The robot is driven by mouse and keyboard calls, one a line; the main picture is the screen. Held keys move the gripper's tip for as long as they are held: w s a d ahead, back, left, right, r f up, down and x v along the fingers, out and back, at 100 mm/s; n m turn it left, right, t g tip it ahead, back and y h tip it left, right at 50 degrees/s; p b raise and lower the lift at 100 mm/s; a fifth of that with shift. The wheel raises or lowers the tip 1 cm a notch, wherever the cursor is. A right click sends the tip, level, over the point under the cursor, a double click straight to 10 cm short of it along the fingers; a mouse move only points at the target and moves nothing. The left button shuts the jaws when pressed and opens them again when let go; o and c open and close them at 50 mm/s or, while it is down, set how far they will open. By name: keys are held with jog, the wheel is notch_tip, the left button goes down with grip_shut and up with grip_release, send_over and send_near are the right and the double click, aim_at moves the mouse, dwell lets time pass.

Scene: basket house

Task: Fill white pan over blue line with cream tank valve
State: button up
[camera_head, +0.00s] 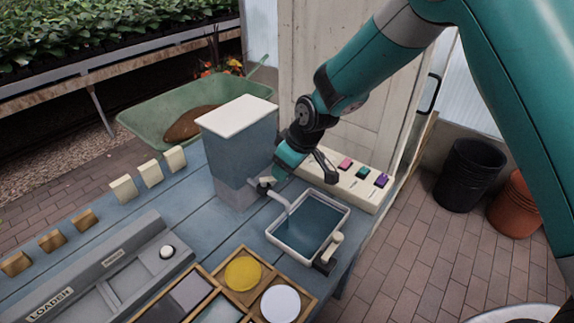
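The tank (236,155) is a tall blue-grey box with a cream lid, standing on the blue table. Its valve and pale spout (276,197) stick out low on its right side, over the white pan. The white pan (288,251) stands below the spout, its inside blue-grey with what looks like liquid. I cannot make out a blue line in it. My gripper (297,172) is beside the tank, just above the valve. The view does not show clearly whether it touches the valve or how far its fingers are apart.
A cream panel (350,186) with coloured buttons lies behind the pan. A wooden tray (262,296) with yellow and white discs is in front. A grey loader rail (107,273) and several small blocks are at left. Black and orange bins (468,174) stand on the brick floor.

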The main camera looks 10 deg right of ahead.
jog(key=shift+r, duration=0.15)
jog(key=b+v, duration=0.2)
jog(key=v, duration=1.5)
jog(key=shift+s, duration=0.15)
jog(key=shift+d, duration=0.1)
dwell(5.9)
